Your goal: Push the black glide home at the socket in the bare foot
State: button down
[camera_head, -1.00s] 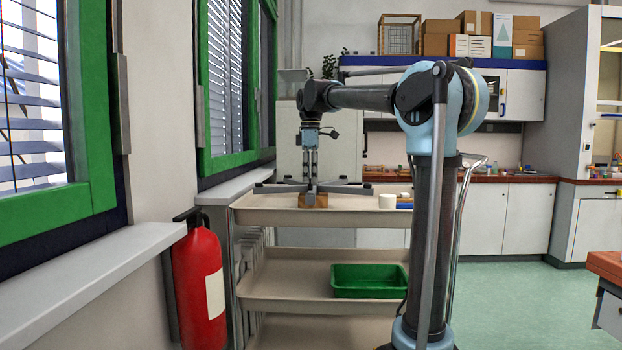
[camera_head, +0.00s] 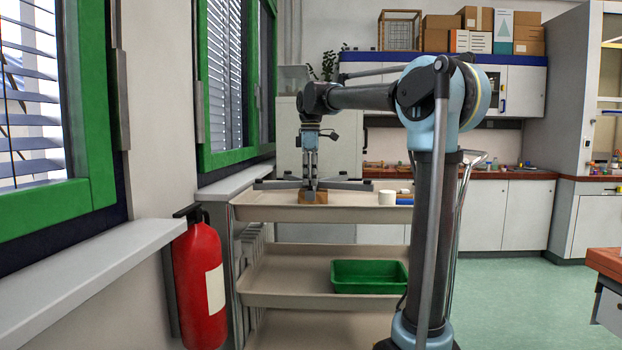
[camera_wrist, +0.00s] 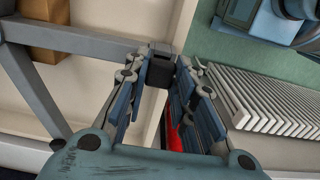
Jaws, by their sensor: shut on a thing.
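The grey star-shaped base (camera_head: 345,185) rests over a wooden block (camera_head: 314,198) on the cart's top shelf. One grey leg of it (camera_wrist: 80,42) runs in from the left in the wrist view, and its end reaches my fingertips. My gripper (camera_head: 310,182) points down at the near side of the base. In the wrist view my gripper (camera_wrist: 160,68) is shut on the black glide (camera_wrist: 158,74), which sits at the end of that leg. The socket is hidden behind the glide and fingertips, so I cannot tell how deep the glide sits.
The cart's top shelf (camera_head: 345,214) also holds a white cylinder (camera_head: 387,198) to the right of the base. A green bin (camera_head: 369,276) is on the middle shelf. A red fire extinguisher (camera_head: 199,285) and the windowsill (camera_head: 100,255) are at left. Green floor is free at right.

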jog(key=shift+f, duration=0.25)
jog(key=c, duration=1.3)
grip_release()
notch_tip(320, 180, up, 12)
jog(key=shift+w+f, duration=0.1)
jog(key=s+d+f+m+t, duration=0.1)
jog(key=s+d+f+m, duration=0.4)
jog(key=s+d+f, duration=0.4)
jog(key=s+d+f+m, duration=0.4)
jog(key=s+d+f, duration=0.2)
jog(key=f, duration=0.4)
jog(key=s+d+f+m, duration=0.2)
jog(key=s+f, duration=0.3)
jog(key=f, duration=0.4)
jog(key=s+d+f+m, duration=0.2)
jog(key=s+f, duration=0.4)
jog(key=f, duration=0.3)
jog(key=s+d+f+m+t, duration=0.1)
jog(key=s+f+m, duration=0.3)
jog(key=f, duration=0.5)
jog(key=shift+s+d+f, duration=0.15)
jog(key=shift+s+d, duration=0.7)
jog(key=shift+s, duration=0.1)
